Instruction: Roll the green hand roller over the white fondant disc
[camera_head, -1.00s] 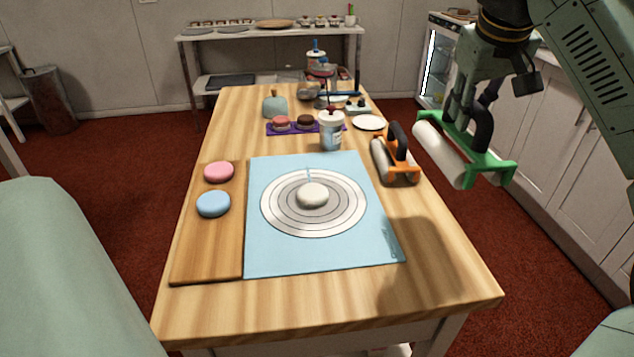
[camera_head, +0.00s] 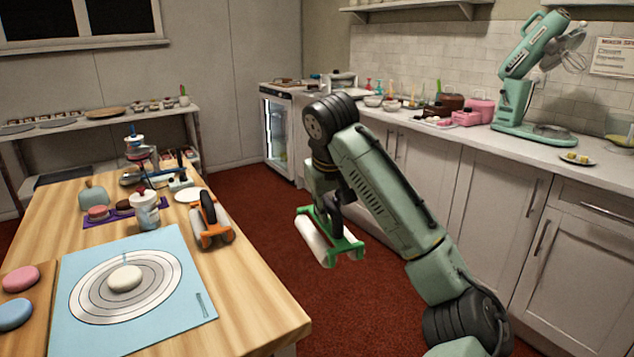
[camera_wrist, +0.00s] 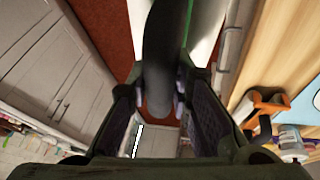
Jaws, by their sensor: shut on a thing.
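The green hand roller (camera_head: 314,238) has a white cylinder, a green frame and a dark handle. My gripper (camera_head: 328,206) is shut on its handle and holds it in the air to the right of the table, over the red floor. In the wrist view my gripper (camera_wrist: 168,100) has the dark handle between its two fingers. The white fondant disc (camera_head: 125,278) lies on the ringed circle of the blue mat (camera_head: 190,310), well to the left of the roller and apart from it.
An orange hand roller (camera_head: 212,228) stands on the wooden table (camera_head: 255,300) beside the mat. A shaker bottle (camera_head: 145,210) is behind the mat. Pink (camera_head: 20,279) and blue (camera_head: 15,314) discs lie at the left. White cabinets (camera_head: 520,230) line the right side.

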